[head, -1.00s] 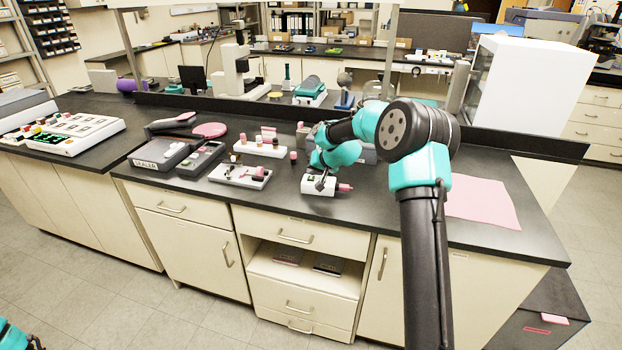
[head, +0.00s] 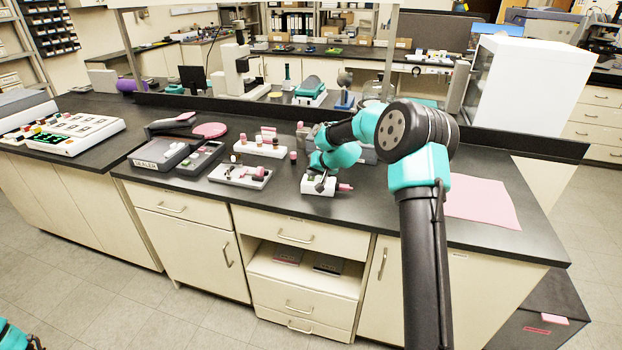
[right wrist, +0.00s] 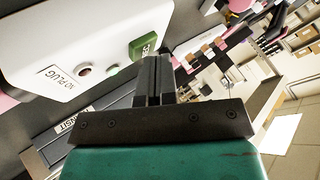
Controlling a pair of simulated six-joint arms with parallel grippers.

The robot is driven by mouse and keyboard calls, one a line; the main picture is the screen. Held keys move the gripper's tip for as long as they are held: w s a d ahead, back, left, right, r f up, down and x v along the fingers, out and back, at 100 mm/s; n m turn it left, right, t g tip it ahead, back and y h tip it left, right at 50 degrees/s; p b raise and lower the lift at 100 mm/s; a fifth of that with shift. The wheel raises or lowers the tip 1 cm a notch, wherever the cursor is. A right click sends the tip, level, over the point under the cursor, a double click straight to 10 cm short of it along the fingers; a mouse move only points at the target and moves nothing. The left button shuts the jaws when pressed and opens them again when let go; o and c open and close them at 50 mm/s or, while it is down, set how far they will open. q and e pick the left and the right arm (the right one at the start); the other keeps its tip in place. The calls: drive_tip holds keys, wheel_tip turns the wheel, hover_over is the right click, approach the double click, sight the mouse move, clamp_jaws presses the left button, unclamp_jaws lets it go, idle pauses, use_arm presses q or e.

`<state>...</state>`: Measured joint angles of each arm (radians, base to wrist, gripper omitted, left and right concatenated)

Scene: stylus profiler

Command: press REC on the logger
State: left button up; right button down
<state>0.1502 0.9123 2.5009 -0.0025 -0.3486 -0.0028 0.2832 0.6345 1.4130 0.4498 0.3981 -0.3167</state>
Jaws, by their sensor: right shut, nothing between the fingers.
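The logger (head: 312,189) is a small white box near the front edge of the dark bench. In the right wrist view its white face (right wrist: 85,35) shows a green REC button (right wrist: 143,44), a small red round light (right wrist: 84,70) and a "NO PLUG" label. My right gripper (head: 321,184) is over the logger, pointing down. In the right wrist view its fingers (right wrist: 154,68) are shut and empty, with their tips right beside the REC button. I cannot tell whether they touch it. My left gripper is out of view.
A pink plug-like piece (head: 345,187) is at the logger's right side. White trays with small parts (head: 240,178) and a grey case (head: 158,155) stand to the left. A pink sheet (head: 482,203) lies on clear bench to the right.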

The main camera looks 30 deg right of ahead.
drive_tip(key=shift+f, duration=0.25)
idle(0.3)
drive_tip(key=shift+r, duration=0.9)
drive_tip(key=shift+r, duration=2.5)
